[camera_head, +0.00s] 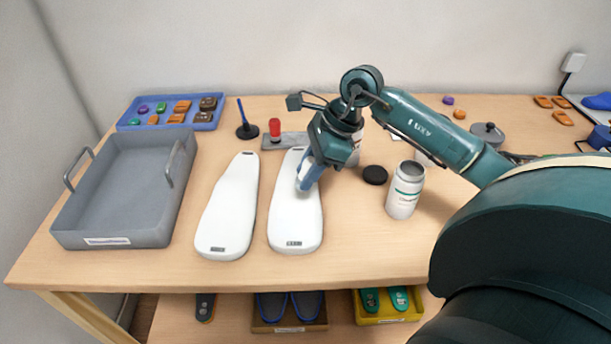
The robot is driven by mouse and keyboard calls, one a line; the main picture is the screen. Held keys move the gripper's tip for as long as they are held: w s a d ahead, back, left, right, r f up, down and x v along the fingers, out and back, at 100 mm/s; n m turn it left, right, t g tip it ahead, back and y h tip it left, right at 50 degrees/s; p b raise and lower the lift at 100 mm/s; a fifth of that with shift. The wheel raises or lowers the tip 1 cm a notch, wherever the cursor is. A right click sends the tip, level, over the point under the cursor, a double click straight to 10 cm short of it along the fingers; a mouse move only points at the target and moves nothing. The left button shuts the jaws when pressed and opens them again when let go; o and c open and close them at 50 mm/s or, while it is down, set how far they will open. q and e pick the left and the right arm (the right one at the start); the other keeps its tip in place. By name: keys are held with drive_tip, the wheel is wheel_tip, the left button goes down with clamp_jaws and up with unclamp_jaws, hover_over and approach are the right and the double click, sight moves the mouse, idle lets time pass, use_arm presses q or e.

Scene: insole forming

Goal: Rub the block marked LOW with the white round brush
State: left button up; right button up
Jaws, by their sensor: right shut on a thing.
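Two white foot-shaped blocks lie side by side on the table: the left block (226,210) and the right block (295,222). Each has a small dark label near its front end, too small to read, so I cannot tell which is marked LOW. My right gripper (311,174) is over the upper half of the right block, pointing down and to the left. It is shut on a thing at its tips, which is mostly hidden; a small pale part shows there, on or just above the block. I cannot make out the brush clearly. My left gripper is not in view.
A grey tray (72,222) stands at the left, with a blue tray (127,123) of small pieces behind it. A white can (405,190) and a black lid (375,175) are right of the blocks. A red-topped tool (275,128) stands behind.

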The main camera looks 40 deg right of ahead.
sight(307, 159)
drive_tip(key=shift+r+p, duration=0.65)
drive_tip(key=shift+r, duration=0.9)
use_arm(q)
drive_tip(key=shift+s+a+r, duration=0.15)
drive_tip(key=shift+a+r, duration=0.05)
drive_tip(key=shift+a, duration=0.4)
